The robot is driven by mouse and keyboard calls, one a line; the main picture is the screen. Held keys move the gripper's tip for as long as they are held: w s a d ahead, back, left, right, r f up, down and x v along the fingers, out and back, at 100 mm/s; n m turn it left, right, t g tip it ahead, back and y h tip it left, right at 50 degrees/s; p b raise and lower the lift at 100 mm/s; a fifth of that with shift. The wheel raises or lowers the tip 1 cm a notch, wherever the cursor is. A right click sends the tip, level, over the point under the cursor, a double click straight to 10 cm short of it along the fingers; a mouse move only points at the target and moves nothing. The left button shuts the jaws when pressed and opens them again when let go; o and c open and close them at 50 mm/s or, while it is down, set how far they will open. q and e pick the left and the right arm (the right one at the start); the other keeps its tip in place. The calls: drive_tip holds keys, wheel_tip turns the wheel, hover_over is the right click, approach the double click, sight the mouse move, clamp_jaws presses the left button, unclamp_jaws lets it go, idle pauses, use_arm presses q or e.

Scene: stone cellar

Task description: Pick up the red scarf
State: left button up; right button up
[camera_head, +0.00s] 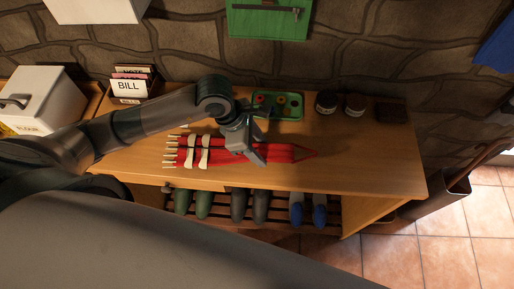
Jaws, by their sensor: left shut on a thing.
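The red scarf (290,153) lies on the wooden table top (360,170), stretched left to right, with pale tasselled ends and two whitish bands at its left. My left gripper (255,157) reaches in from the left over the scarf's middle. It is shut on the scarf and hides part of it. The scarf still looks to lie along the table; I cannot tell any lift. My right gripper is not in view.
Behind the scarf stand a green tray (290,112) with small coloured things, two dark jars (326,102) and a dark brown block (391,112). A card box marked BILL (129,88) and a white flour bin (42,97) stand at left. Shoes (240,205) fill the lower shelf. The table's right end is clear.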

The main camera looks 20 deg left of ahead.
use_arm(q)
drive_tip(key=shift+w+r+b, duration=0.1)
drive_tip(key=shift+r+b, duration=0.25)
drive_tip(key=shift+r, duration=0.3)
drive_tip(key=w+d+r+b, duration=0.2)
drive_tip(key=d+r+b, duration=0.2)
drive_tip(key=d+r, duration=0.3)
drive_tip(key=d, duration=0.4)
drive_tip(key=shift+w+d+r, duration=0.15)
drive_tip(key=shift+w+d, duration=0.05)
drive_tip(key=shift+w, duration=0.1)
drive_tip(key=o, duration=0.4)
drive_tip(key=shift+c, duration=0.8)
